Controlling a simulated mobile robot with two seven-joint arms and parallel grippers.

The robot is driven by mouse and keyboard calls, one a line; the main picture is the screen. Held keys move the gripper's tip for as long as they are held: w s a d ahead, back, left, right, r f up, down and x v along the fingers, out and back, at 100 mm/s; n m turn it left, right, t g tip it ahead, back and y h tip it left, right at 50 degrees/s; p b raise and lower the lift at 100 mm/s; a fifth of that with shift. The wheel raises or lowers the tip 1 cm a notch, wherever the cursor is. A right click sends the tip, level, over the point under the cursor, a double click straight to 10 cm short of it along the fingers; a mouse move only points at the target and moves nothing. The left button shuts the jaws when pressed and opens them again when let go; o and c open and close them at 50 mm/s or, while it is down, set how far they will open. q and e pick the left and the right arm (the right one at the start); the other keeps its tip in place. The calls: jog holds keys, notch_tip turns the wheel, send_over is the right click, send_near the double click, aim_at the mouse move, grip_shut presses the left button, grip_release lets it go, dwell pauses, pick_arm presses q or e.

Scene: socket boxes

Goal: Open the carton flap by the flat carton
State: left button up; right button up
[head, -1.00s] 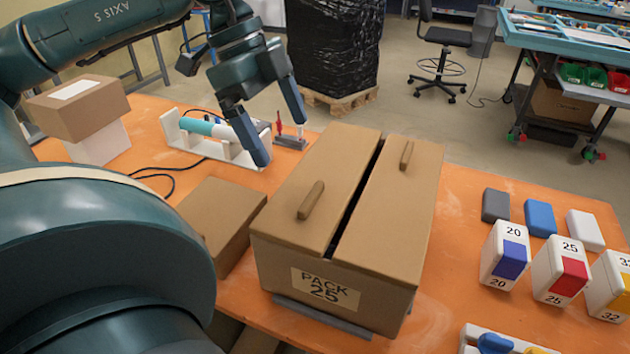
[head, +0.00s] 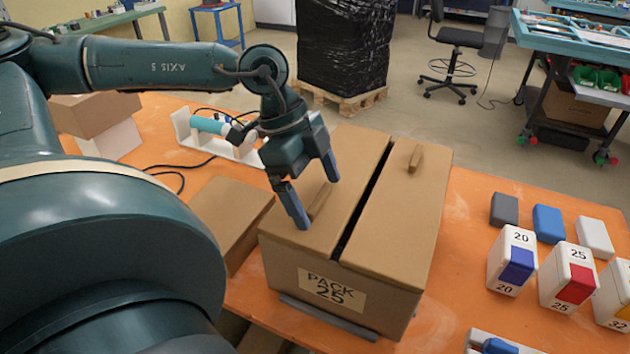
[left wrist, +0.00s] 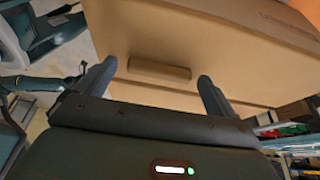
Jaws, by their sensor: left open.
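The large carton (head: 345,297) marked PACK 25 stands on the orange table with both top flaps down and a dark gap between them. The left flap (head: 345,160) has a raised tab handle (head: 320,201); the right flap (head: 410,200) has another tab (head: 416,158). My left gripper (head: 318,203) is open above the left flap, its fingers on either side of the tab. In the left wrist view the tab (left wrist: 160,71) lies between the open fingers, apart from them. The flat carton (head: 232,215) lies closed left of the large carton. My right gripper is out of view.
White boxes with blue (head: 512,262) and red (head: 568,276) panels stand at the right, with small grey, blue and white blocks behind. A white rack with a teal cylinder (head: 208,125) and a brown box (head: 95,113) stand at the back left.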

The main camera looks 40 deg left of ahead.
pick_arm(q)
jog(key=c, duration=1.4)
